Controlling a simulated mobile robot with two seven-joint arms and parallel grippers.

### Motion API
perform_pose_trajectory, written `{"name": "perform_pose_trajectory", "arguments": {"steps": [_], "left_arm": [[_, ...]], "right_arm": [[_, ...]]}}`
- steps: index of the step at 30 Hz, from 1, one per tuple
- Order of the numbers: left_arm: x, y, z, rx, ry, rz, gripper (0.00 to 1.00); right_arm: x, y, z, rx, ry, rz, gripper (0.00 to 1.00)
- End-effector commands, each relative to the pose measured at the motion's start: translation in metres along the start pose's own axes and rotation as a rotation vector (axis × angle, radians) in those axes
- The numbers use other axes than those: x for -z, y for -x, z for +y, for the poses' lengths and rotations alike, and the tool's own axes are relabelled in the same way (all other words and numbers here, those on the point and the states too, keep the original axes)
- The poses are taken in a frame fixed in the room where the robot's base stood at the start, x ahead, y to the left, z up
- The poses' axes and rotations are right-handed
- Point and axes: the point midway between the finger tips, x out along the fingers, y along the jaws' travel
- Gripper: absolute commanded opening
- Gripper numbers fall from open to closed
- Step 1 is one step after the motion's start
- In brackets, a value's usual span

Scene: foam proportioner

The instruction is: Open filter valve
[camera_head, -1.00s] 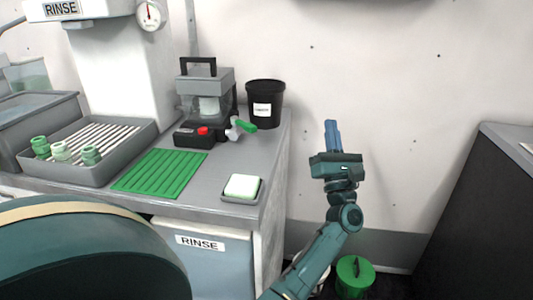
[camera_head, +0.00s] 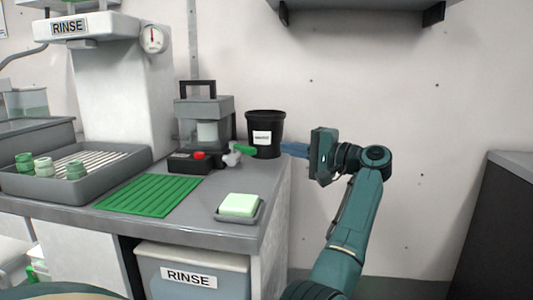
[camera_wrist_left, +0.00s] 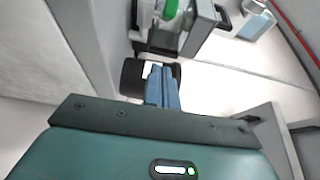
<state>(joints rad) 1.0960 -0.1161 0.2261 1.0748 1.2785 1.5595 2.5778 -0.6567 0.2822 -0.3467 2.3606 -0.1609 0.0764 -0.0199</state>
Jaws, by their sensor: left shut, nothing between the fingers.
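The filter valve has a green handle (camera_head: 244,149) and sits at the right side of the grey and black filter unit (camera_head: 204,122) on the counter. The handle points right, toward the black bucket. My left gripper (camera_head: 287,149) is just right of the bucket, its blue fingers shut and empty, pointing left. They are apart from the handle. In the left wrist view the shut fingers (camera_wrist_left: 162,88) overlap the black bucket, and the green handle (camera_wrist_left: 171,9) shows at the top edge. My right gripper is not in view.
The black bucket (camera_head: 265,134) stands between my left gripper and the valve. A green ribbed mat (camera_head: 150,195), a dish with a pale green sponge (camera_head: 239,204) and a tray (camera_head: 85,186) with several green jars share the counter. The wall is close behind.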

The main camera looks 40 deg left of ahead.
Motion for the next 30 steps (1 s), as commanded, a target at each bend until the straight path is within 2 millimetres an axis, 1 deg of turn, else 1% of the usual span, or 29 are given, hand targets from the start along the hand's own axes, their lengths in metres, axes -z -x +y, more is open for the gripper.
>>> {"name": "perform_pose_trajectory", "arguments": {"steps": [1, 5, 6, 9, 15, 20, 30], "left_arm": [[-0.001, -0.013, 0.001, 0.002, 0.000, -0.005, 0.00], [-0.001, -0.042, 0.001, 0.003, 0.001, -0.004, 0.00], [-0.007, -0.039, 0.002, 0.001, 0.001, 0.000, 0.00], [-0.018, -0.041, 0.002, 0.002, 0.002, 0.000, 0.00], [-0.034, -0.045, 0.001, 0.001, 0.000, 0.000, 0.00], [-0.039, -0.046, 0.000, 0.002, -0.002, 0.001, 0.00], [-0.039, -0.046, 0.000, 0.002, -0.002, 0.001, 0.00]], "right_arm": [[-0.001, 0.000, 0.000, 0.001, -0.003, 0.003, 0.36], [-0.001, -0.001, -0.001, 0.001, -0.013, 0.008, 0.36], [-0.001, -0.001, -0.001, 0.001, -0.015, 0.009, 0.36], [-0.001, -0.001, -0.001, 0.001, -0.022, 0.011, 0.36], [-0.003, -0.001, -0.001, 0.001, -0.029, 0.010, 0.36], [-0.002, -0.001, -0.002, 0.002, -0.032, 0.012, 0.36], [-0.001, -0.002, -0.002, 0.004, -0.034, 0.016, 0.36]]}}
